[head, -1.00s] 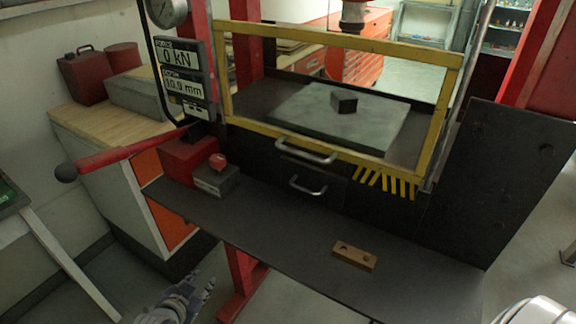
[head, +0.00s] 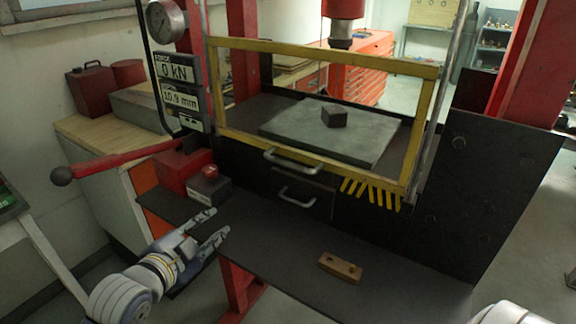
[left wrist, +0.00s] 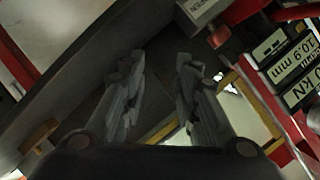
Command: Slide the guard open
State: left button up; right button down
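The guard (head: 325,55) is a yellow-framed clear panel in front of the press opening. It is down, and its lower bar crosses just above a metal handle (head: 292,163). A second handle (head: 297,196) sits below on the dark front. Behind the guard, a dark block (head: 334,117) rests on a grey plate (head: 300,135). My left gripper (head: 207,222) is open and empty, over the left part of the dark shelf, left of and below the handles. Its two fingers (left wrist: 160,85) show spread apart in the left wrist view. My right gripper is out of view.
A red-buttoned control box (head: 209,187) stands on the shelf near my left gripper. A red lever (head: 120,160) reaches left from the press. A wooden block with two holes (head: 341,266) lies on the shelf (head: 280,250). The shelf's middle is clear.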

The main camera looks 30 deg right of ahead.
pick_arm(q)
jog(key=s+d+r+m+g+h, duration=0.1)
jog(key=s+d+r+m+h, duration=0.15)
jog(key=d+r+m, duration=0.45)
jog(key=m+g, duration=0.2)
jog(key=m, duration=0.3)
send_near(289, 166)
jog(key=shift+h, duration=0.25)
jog(key=p+x, duration=0.1)
jog(key=x, duration=0.4)
jog(key=p+x, duration=0.1)
jog(key=x, duration=0.4)
jog(key=shift+w+d+f, duration=0.2)
jog(key=shift+d+f, duration=0.05)
jog(key=shift+f, duration=0.05)
grip_shut()
